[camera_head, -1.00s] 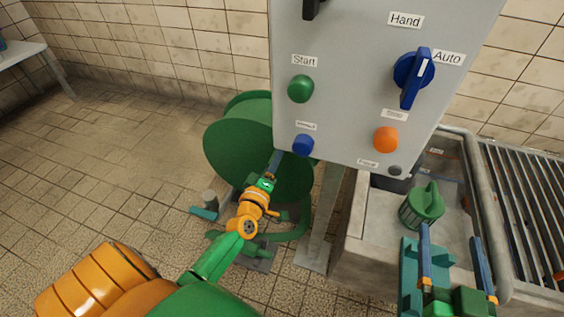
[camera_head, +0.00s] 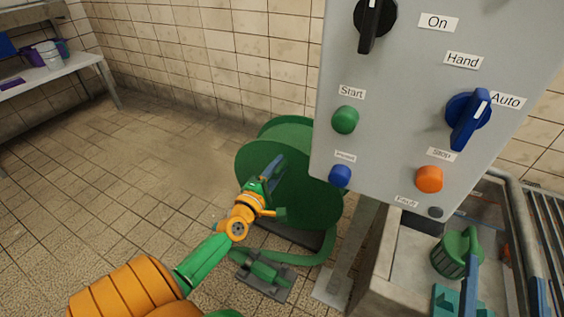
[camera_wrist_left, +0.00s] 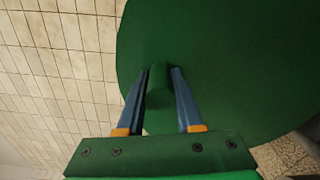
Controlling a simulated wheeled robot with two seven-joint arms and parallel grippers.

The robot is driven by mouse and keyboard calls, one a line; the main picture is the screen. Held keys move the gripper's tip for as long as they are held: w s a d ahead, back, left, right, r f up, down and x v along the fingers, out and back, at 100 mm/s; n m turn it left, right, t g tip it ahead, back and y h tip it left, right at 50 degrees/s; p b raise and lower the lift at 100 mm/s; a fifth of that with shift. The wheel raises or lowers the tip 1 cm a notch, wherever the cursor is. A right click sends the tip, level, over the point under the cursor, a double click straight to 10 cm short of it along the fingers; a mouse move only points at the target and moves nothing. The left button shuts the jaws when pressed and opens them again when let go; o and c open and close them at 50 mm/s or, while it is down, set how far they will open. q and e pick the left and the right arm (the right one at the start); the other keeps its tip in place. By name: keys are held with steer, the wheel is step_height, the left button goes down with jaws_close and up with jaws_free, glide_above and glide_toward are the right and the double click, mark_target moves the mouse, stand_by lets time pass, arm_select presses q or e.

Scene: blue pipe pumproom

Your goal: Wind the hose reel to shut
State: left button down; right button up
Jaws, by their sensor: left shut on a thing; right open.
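The hose reel is a large green drum with a round side plate (camera_head: 312,188), standing on the floor partly behind a grey control panel. My left gripper (camera_head: 275,163) is at the reel's near face, toward its upper left. In the left wrist view the side plate (camera_wrist_left: 225,60) fills much of the picture. There a short green handle peg (camera_wrist_left: 158,88) stands between the blue fingers of my left gripper (camera_wrist_left: 163,72), which are shut on it.
The control panel (camera_head: 400,140) with knobs and buttons hangs close to the reel's right. A green hose (camera_head: 315,252) runs along the floor to a small floor fitting (camera_head: 262,275). Floor at left is clear.

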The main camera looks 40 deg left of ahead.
arm_select(q)
steer(key=shift+a, duration=0.15)
arm_select(e)
steer(key=shift+s+r, duration=0.1)
steer(key=shift+r, duration=0.3)
arm_select(q)
steer(key=shift+r, duration=0.1)
steer(key=c, duration=1)
jaws_free()
steer(key=o, duration=0.4)
steer(key=shift+s+a, duration=0.1)
steer(key=shift+a, duration=0.1)
arm_select(e)
steer(key=shift+a, duration=0.2)
arm_select(q)
steer(key=shift+s+d, duration=0.1)
steer(key=v, duration=0.7)
steer(key=shift+p, duration=0.4)
arm_select(e)
steer(key=f+g, duration=0.1)
steer(key=f, duration=0.1)
steer(key=f+g, duration=0.1)
steer(key=f, duration=0.1)
steer(key=d+f+g+h, duration=0.1)
steer(key=f, duration=0.1)
